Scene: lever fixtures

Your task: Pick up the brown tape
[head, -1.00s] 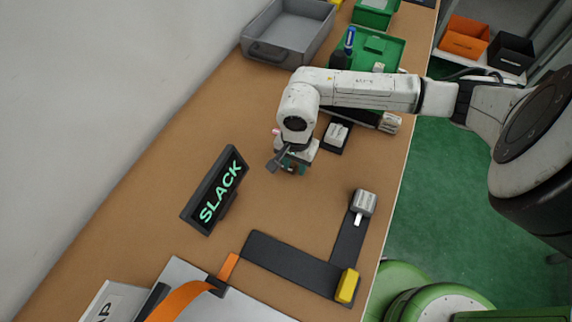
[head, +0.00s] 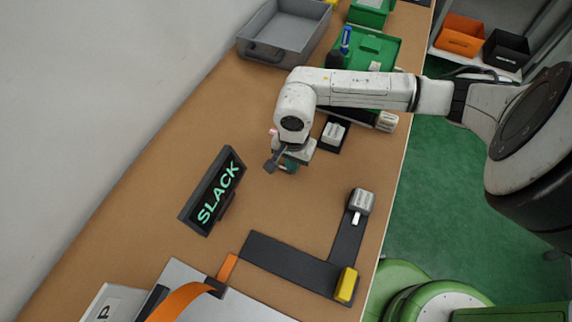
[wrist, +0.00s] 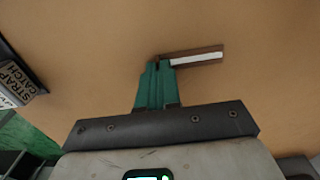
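In the wrist view, my gripper (wrist: 157,64) has its teal fingers close together, with a narrow gap at the tips. A thin brown strip with a white face, which looks like the brown tape (wrist: 205,51), sticks out to the right from the fingertips. A dark reddish bit of it shows between the tips, so the fingers appear shut on its left end. In the head view, my gripper (head: 288,165) is low over the table, right of the SLACK sign. The tape cannot be made out there, hidden by the gripper and wrist.
The SLACK sign (head: 212,192) stands left of my gripper. A black L-shaped fixture with a grey block (head: 361,201) and a yellow block (head: 346,285) lies in front. A grey bin (head: 284,31) and green trays (head: 371,48) stand behind.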

